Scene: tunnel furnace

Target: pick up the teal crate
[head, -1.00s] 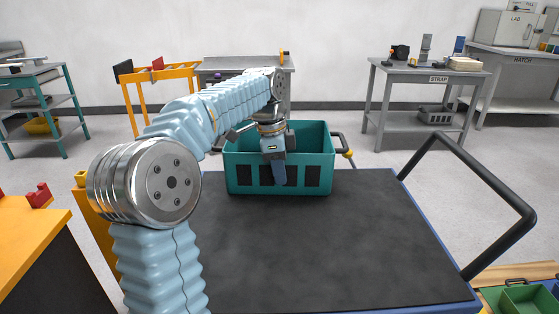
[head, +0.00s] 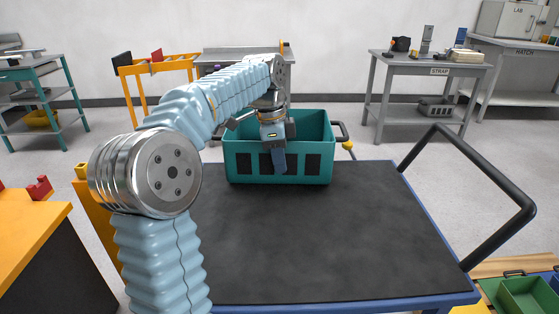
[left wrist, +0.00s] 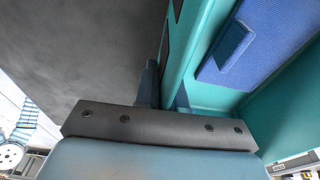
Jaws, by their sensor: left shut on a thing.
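The teal crate (head: 308,168) stands upright at the far edge of the dark-topped table (head: 330,230). It has dark panels on its near side and a dark handle at each end. My left gripper (head: 279,150) is shut on the crate's near wall, with one finger outside it. The left wrist view shows the crate wall (left wrist: 178,55) between the fingers of my left gripper (left wrist: 164,92), and a blue object (left wrist: 230,45) inside the crate. I cannot clearly see whether there is a gap under the crate. My right gripper is not in view.
The near tabletop is clear. A black bar handle (head: 500,180) rises at the table's right side. A grey table marked STRAP (head: 425,68) stands behind right, and an orange frame (head: 155,68) behind left. Green bins (head: 525,292) are at the lower right.

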